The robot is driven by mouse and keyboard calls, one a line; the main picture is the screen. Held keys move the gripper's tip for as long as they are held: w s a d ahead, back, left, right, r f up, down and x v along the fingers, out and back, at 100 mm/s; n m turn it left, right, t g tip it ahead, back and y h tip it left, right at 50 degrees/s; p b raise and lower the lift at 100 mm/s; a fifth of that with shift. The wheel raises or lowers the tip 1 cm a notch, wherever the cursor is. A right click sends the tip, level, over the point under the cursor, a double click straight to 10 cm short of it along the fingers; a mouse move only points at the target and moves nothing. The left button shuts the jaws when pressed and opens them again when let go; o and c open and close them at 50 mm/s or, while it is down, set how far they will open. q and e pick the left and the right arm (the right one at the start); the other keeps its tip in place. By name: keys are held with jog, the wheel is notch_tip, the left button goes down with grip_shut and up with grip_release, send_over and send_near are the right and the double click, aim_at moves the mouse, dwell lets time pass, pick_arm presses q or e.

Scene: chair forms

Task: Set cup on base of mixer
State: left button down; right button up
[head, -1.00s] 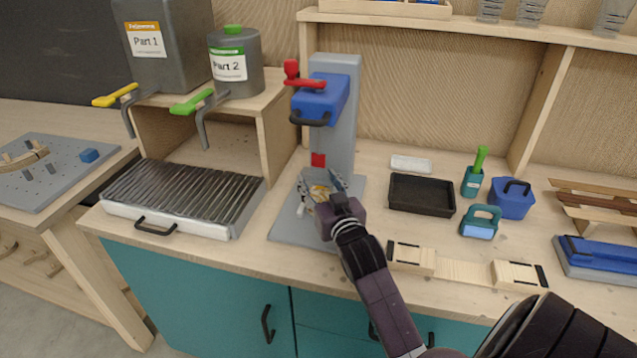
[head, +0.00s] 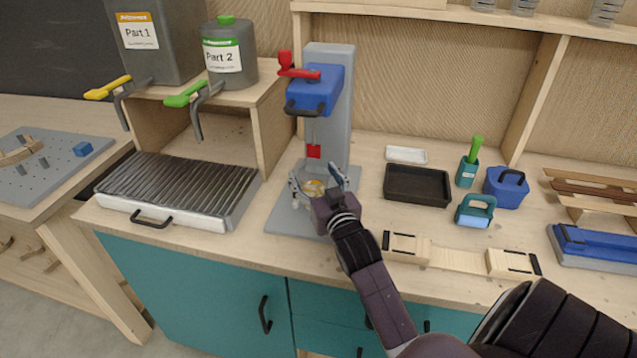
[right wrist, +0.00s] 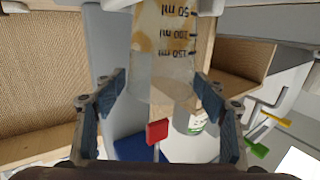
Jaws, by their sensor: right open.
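The mixer has a blue head (head: 314,92), a red lever and a grey column. Its flat grey base (head: 284,217) rests on the workbench. A clear cup (head: 318,187) with something yellowish in it is at the base, below the mixer head, partly hidden by my right gripper (head: 316,179). In the right wrist view the cup (right wrist: 165,45) appears upside down, with ml marks, between and beyond the fingers. My right gripper (right wrist: 160,78) is open, one finger on each side of the cup, with gaps showing. My left gripper is not in view.
A ridged tray (head: 170,190) is left of the mixer. A black tray (head: 417,185), a teal tool (head: 475,212) and a blue container (head: 505,187) are to the right. A wooden jig (head: 458,256) lies near the front edge. A shelf holds the labelled tanks (head: 228,58).

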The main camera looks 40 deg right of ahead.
jog(key=b+v, duration=0.1)
jog(key=v, duration=1.1)
jog(key=shift+b, duration=0.3)
